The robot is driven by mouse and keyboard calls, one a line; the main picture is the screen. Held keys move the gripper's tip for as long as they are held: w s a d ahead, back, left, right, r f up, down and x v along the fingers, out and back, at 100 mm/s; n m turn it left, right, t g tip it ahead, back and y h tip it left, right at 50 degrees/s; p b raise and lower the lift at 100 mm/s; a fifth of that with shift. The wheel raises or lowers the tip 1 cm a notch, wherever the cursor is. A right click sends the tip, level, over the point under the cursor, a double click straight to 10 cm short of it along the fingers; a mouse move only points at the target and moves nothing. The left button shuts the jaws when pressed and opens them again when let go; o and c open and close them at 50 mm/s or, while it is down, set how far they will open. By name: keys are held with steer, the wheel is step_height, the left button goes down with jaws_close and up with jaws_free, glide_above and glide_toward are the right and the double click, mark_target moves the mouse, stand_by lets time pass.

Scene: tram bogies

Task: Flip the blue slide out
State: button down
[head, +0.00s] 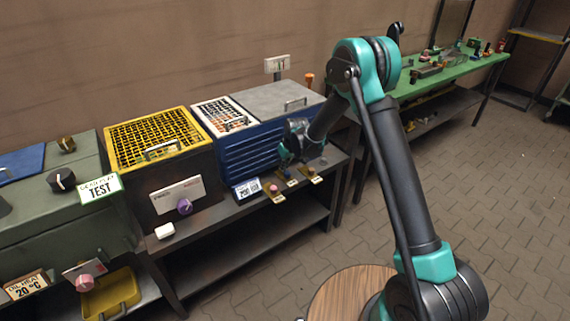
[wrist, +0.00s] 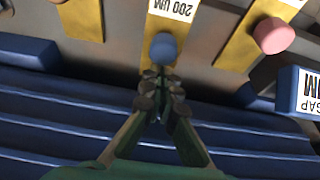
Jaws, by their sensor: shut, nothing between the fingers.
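The blue slide is a yellow strip (wrist: 160,20) with a round blue knob (wrist: 163,47) and a white "200 UM" label, upside down in the wrist view. In the head view the strip (head: 291,183) lies at the front of the blue box, partly hidden by my gripper. My gripper (wrist: 160,88) is shut and empty. Its fingertips appear just below the blue knob in the wrist view; I cannot tell whether they touch it. In the head view my gripper (head: 287,160) is in front of the blue box's ribbed face.
A pink-knobbed strip (wrist: 240,38) and another yellow strip (wrist: 82,18) flank the blue slide. The blue box (head: 240,155) stands close behind. A "GAP" sign (wrist: 300,92) is at the right in the wrist view. A yellow-grated box (head: 160,135) stands left.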

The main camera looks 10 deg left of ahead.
mark_target(289, 179)
steer(key=shift+f, duration=0.1)
steer(key=shift+s+d, duration=1.7)
steer(key=shift+d, duration=0.2)
steer(key=shift+d, duration=0.1)
steer(key=v, duration=1)
steer(key=shift+w, duration=0.1)
